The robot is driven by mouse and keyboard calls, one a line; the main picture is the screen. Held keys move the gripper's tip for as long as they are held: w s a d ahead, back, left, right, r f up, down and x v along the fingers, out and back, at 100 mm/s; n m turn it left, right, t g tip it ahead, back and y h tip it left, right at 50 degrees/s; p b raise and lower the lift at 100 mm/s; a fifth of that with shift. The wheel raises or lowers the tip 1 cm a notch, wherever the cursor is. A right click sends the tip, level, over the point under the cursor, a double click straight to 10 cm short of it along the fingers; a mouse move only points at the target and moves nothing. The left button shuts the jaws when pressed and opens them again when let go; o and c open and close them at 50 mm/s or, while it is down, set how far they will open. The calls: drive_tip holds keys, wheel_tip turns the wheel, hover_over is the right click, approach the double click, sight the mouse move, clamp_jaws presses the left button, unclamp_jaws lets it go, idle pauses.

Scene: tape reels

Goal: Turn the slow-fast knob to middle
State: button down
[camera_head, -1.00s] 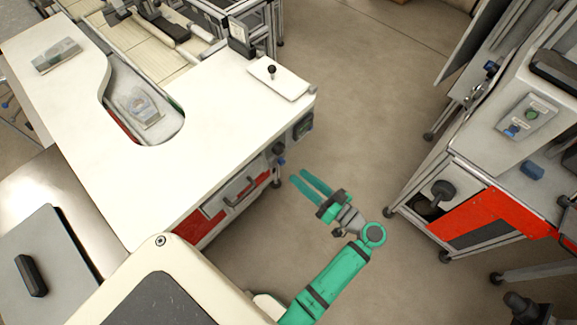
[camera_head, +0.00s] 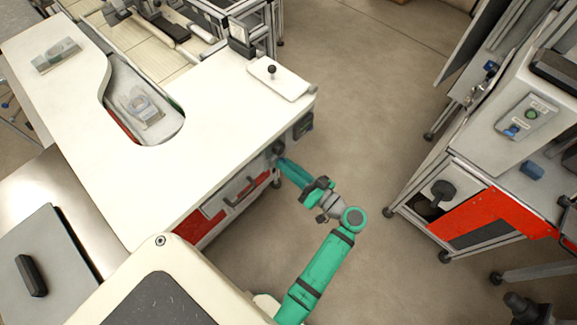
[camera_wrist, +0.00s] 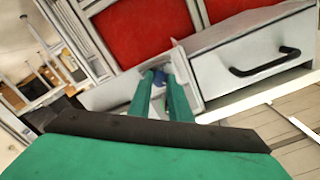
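Contact cannot be told. In the head view my gripper (camera_head: 282,164) reaches the bench's front side, just below a dark round knob (camera_head: 278,147). The blue knob is hidden there by the gripper. No slow-fast marking is legible, and the knob's setting cannot be read.
The bench top (camera_head: 215,110) overhangs the panel. A drawer with a black handle (camera_wrist: 265,62) is beside the knob panel in the wrist view. Open floor (camera_head: 345,130) lies right of the bench. Another machine with a red panel (camera_head: 490,222) stands at far right.

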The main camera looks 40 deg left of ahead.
idle(0.3)
drive_tip(key=shift+m, duration=4.3)
drive_tip(key=shift+d, duration=0.1)
drive_tip(key=c, duration=1.6)
unclamp_jaws()
drive_tip(key=shift+w, duration=0.1)
drive_tip(key=shift+c, duration=0.2)
drive_tip(key=s+d, duration=0.1)
drive_tip(key=d, duration=0.9)
drive_tip(key=shift+d, duration=0.4)
drive_tip(key=shift+s+a, duration=0.15)
drive_tip(key=shift+a, duration=0.05)
